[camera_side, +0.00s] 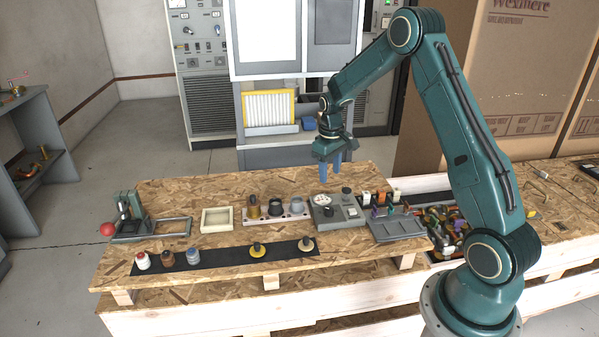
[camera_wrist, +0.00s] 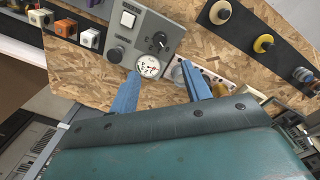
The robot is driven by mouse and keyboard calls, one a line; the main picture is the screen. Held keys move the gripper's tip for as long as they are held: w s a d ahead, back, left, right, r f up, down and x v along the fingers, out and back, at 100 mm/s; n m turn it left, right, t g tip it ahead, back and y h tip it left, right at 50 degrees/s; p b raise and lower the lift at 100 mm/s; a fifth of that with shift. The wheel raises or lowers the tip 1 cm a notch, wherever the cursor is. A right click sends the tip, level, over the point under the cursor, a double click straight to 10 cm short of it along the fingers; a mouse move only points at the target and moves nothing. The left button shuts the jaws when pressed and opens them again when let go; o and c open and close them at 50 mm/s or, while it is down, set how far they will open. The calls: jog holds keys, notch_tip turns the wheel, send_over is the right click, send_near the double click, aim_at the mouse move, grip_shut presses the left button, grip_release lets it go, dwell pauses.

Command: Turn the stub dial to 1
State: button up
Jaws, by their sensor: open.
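The grey control panel (camera_side: 345,222) lies on the chipboard bench below my gripper. In the wrist view the panel (camera_wrist: 165,20) carries a black dial (camera_wrist: 160,41) with pale marks around it, apparently the stub dial. In the side view this dial (camera_side: 328,211) is at the panel's front left. Its numbers and setting are too small to read. A white round gauge (camera_wrist: 148,66), a plain black knob (camera_wrist: 115,54) and a white square switch (camera_wrist: 128,18) share the panel. My gripper (camera_side: 331,176) is open and empty, above and behind the panel; its blue fingers (camera_wrist: 160,80) point down.
A black strip (camera_side: 215,262) with several knobs and jars lies in front.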

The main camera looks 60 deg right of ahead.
aim_at(329, 208)
jog(key=f, duration=1.3)
jog(key=shift+d+f, duration=0.2)
jog(key=shift+f, duration=0.15)
jog(key=shift+c, duration=0.5)
jog(key=c, duration=0.9)
jog(key=shift+m, duration=0.5)
jog(key=m, duration=0.3)
jog(key=shift+d+m, duration=0.1)
jog(key=shift+m, duration=1.9)
